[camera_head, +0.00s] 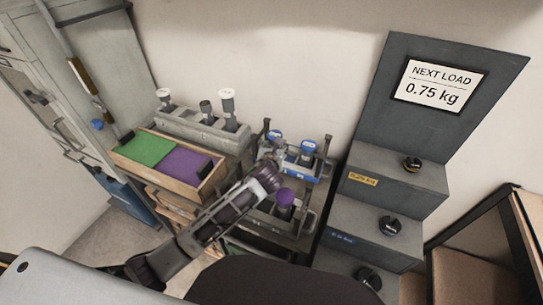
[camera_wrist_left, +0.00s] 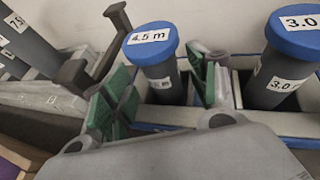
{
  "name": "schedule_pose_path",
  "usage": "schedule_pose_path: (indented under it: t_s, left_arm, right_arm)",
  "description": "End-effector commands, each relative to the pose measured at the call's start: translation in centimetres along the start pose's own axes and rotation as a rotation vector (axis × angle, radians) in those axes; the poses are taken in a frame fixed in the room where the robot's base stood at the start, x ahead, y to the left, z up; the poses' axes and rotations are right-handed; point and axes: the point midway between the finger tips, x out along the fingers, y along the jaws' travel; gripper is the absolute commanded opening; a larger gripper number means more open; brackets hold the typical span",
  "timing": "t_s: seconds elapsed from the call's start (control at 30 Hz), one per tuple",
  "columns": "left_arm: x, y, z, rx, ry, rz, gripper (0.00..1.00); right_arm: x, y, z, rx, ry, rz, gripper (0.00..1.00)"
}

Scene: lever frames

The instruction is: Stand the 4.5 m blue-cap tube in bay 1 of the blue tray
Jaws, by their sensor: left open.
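The 4.5 m blue-cap tube (camera_wrist_left: 152,62) stands upright in the left wrist view; in the head view it appears as the left blue-cap tube (camera_head: 273,137). It stands at the blue tray (camera_head: 309,170), whose rim also shows in the left wrist view (camera_wrist_left: 262,117). A 3.0 blue-cap tube (camera_wrist_left: 285,65) stands to its right, also visible in the head view (camera_head: 307,150). My left gripper (camera_head: 271,158) is open, its green-padded fingers (camera_wrist_left: 165,92) on either side of the 4.5 m tube. I cannot tell whether they touch it. The tube's base and bay number are hidden.
A purple-cap tube (camera_head: 285,197) stands in a grey tray in front. A grey rack (camera_head: 190,128) with several tubes is behind, beside a green and purple sorting board (camera_head: 147,148). Grey steps with black knobs (camera_head: 390,226) and a sign (camera_head: 438,84) are right.

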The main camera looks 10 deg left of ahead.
Motion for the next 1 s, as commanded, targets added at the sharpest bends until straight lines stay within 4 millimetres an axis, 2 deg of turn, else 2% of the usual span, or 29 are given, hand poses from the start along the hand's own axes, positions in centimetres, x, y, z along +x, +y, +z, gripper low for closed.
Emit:
schedule_pose_path:
  t_s: [0.6,0.8,1.0]
  left_arm:
    - [-6.9,0.0,0.0,0.000,0.000,0.000,0.59]
    - [-8.1,0.0,0.0,0.001,0.000,0.001,0.59]
    - [-8.4,0.0,0.0,0.000,-0.001,0.001,0.59]
  right_arm:
    - [-0.6,-0.6,-0.1,0.001,0.000,-0.007,0.40]
    - [-0.7,-0.7,0.0,0.001,-0.001,-0.008,0.40]
    - [-0.7,-0.8,0.2,0.001,-0.004,-0.010,0.40]
